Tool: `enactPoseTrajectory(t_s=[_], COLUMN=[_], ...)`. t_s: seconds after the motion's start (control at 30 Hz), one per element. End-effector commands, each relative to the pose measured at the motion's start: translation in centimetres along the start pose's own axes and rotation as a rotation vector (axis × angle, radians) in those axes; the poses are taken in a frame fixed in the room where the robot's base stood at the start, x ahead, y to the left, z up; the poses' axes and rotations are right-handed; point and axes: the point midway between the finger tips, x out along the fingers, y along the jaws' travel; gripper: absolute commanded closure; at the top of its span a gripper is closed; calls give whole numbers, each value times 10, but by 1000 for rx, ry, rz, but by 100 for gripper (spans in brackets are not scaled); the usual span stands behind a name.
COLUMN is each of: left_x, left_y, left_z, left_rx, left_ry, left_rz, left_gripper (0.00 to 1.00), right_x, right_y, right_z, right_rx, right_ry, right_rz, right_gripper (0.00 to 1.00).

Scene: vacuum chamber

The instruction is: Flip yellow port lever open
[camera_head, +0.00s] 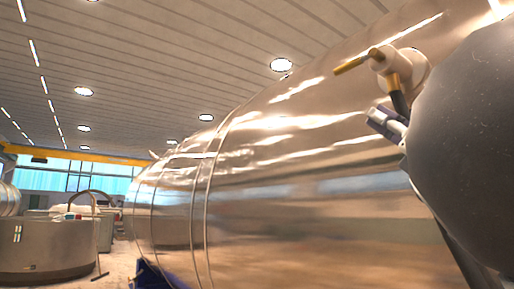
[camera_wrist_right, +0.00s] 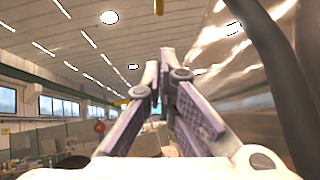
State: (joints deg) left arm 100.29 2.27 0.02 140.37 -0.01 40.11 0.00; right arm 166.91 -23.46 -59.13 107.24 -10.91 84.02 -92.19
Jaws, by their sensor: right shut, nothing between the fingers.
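The yellow port lever (camera_head: 358,61) is a short brass-yellow handle. It sticks out to the left from a pale round port (camera_head: 405,70) on the side of the shiny metal chamber (camera_head: 300,200), upper right in the head view. A second yellow piece points down from the port. My right gripper (camera_head: 384,123) is just below the port, apart from the lever handle as far as I can see. In the right wrist view its purple-padded fingers (camera_wrist_right: 161,72) are shut with nothing between them. A small yellow piece shows above them at the top edge. My left gripper is out of view.
The chamber's curved wall runs close along the right side of the wrist view. Large grey tanks (camera_head: 45,248) stand on the floor far left. A yellow beam (camera_head: 75,155) crosses the hall behind. The space left of the lever is clear.

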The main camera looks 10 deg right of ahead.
Motion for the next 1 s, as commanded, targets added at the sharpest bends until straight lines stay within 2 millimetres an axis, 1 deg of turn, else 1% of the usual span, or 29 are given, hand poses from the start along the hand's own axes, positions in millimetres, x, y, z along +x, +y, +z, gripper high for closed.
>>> enactPoseTrajectory(t_s=[0.3, 0.37, 0.43, 0.57, 0.8, 0.87, 0.9, 1.0], left_x=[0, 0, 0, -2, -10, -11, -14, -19], left_y=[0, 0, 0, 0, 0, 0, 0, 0], left_z=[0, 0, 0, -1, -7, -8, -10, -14], left_rx=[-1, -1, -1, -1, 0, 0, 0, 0], left_ry=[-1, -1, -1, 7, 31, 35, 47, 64], left_rz=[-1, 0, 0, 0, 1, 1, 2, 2], left_gripper=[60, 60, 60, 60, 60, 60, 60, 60], right_x=[1, 4, 11, 37, 90, 102, 107, 118], right_y=[1, 1, 1, 2, 3, 2, 4, 4], right_z=[1, 1, 1, 3, 4, 4, 13, 25], right_rx=[-5, -5, -5, -3, -3, -3, -4, -4], right_ry=[-1, -1, -1, -2, -5, -5, -9, -10], right_rz=[4, 5, 5, 8, 8, 6, 7, 7], right_gripper=[100, 100, 100, 100, 100, 100, 100, 100])
